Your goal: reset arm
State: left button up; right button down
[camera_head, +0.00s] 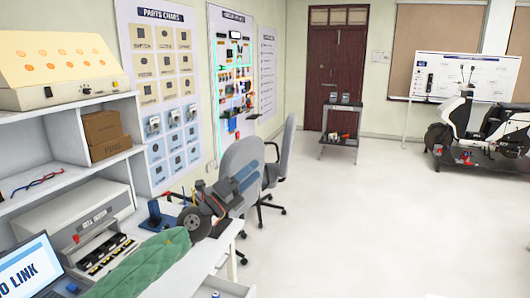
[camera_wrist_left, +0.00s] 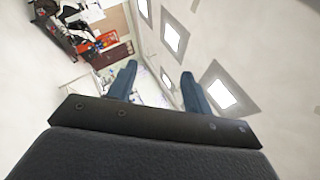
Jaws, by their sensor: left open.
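My left arm, in a green sleeve, reaches up from the bottom left of the head view. My left gripper (camera_head: 248,178) is raised over the right end of the workbench, in front of a grey office chair. Its two blue fingers also show in the left wrist view (camera_wrist_left: 158,70). They stand apart, with nothing held between them. The wrist view is tilted and looks across the room to ceiling lights. My right arm and gripper are not in view.
The workbench (camera_head: 228,232) carries a laptop (camera_head: 38,268) and a black parts tray (camera_head: 105,250). Shelves (camera_head: 62,140) stand at left. Grey chairs (camera_head: 243,158) are close behind the gripper. A dark cart (camera_head: 338,150) and a motorbike (camera_head: 480,125) stand farther off. The floor at right is clear.

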pick_arm(q)
jog(key=a+r+n+t+y, duration=0.2)
jog(key=a+n+t+y, duration=0.8)
jog(key=n+y, duration=0.8)
jog(key=s+a+f+n+g+y+b, duration=0.1)
jog(key=a+f+n+g+y, duration=0.1)
jog(key=f+n+g, duration=0.45)
jog(key=s+a+f+n+g+y+b, duration=0.1)
jog(key=s+a+f+n+y, duration=0.2)
jog(key=f, duration=0.7)
jog(key=s+d+f+n+g+h+b, duration=0.2)
jog(key=s+f+g, duration=0.5)
jog(key=s+f, duration=1.4)
jog(key=s+d+f+n+g+h+b, duration=0.2)
jog(key=s+f+g, duration=0.5)
jog(key=s+f, duration=1.4)
notch_tip(320, 180, down, 2)
jog(key=shift+s+d+f+h+b, duration=0.2)
jog(key=shift+d+h+b, duration=0.3)
jog(key=shift+h+b, duration=0.6)
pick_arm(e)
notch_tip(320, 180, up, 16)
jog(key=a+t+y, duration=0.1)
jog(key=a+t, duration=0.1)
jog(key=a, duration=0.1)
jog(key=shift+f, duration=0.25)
pick_arm(q)
jog(key=shift+n, duration=0.35)
